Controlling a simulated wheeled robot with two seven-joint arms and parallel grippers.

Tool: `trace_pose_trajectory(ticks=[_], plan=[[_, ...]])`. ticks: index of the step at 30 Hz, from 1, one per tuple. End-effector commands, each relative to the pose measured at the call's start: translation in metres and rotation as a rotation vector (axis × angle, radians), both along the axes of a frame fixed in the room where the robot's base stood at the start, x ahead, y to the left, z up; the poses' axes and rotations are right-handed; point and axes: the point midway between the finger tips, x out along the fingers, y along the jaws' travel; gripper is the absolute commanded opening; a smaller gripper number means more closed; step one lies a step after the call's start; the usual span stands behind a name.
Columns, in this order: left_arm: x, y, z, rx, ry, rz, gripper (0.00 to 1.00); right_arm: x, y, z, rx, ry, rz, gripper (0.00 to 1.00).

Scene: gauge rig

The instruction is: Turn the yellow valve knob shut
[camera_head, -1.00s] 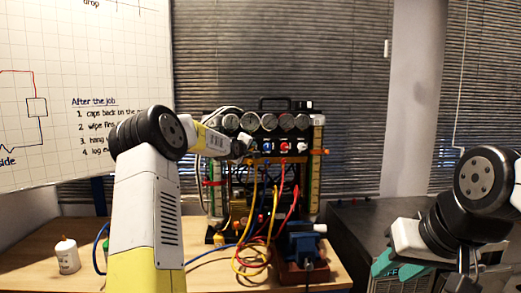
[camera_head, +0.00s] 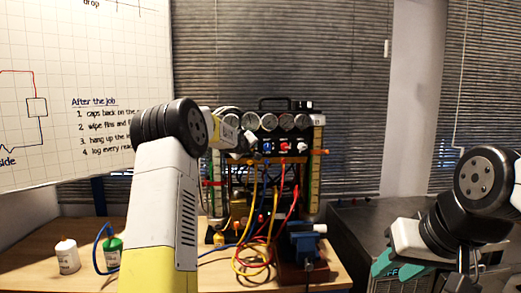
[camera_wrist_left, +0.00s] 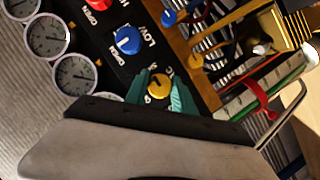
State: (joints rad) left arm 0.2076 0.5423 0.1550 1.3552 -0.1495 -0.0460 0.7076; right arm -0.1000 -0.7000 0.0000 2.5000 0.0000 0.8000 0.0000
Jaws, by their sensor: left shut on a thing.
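The yellow valve knob (camera_wrist_left: 158,87) shows in the left wrist view, on the black panel of the gauge rig. My left gripper (camera_wrist_left: 160,83) has its teal fingers on either side of the knob and is shut on it. The fingers cover part of the lettering around the knob. In the head view my left wrist and the left end of the panel hide the yellow knob.
A blue knob (camera_wrist_left: 128,40) is close beside the yellow one, with a red knob (camera_wrist_left: 98,4) beyond it. Gauges (camera_wrist_left: 75,75) line the panel. Coloured hoses (camera_head: 240,262) hang in front of the rig. A blue vise (camera_head: 302,240) and a white container (camera_head: 66,256) stand on the bench.

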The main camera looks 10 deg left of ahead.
Motion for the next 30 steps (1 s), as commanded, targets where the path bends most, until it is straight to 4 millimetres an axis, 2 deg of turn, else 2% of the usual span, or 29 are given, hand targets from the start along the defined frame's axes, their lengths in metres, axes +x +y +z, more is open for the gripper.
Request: trace_pose_trajectory(ticks=[3, 4, 7, 16, 19, 30], plan=[[0.0, -0.001, -0.003, 0.001, 0.005, -0.001, 0.0, 0.0, 0.0, 0.0, 0.0, 0.0, 0.0, 0.36], [0.0, 0.0, -0.003, 0.001, 0.005, -0.001, 0.34, 0.0, 0.0, 0.0, 0.0, 0.0, 0.0, 0.36], [0.0, 0.0, -0.002, 0.001, 0.004, -0.001, 0.52, 0.0, 0.0, 0.0, 0.0, 0.0, 0.0, 0.36], [-0.001, 0.0, 0.0, 0.0, 0.001, 0.0, 0.52, 0.0, 0.0, 0.0, 0.0, 0.0, 0.0, 0.36], [-0.007, 0.0, 0.002, -0.001, 0.001, 0.0, 0.52, 0.0, 0.0, 0.0, 0.0, 0.0, 0.0, 0.36], [-0.063, 0.001, 0.017, 0.0, 0.001, 0.001, 0.52, 0.0, 0.0, 0.0, 0.0, 0.0, 0.0, 0.36]])
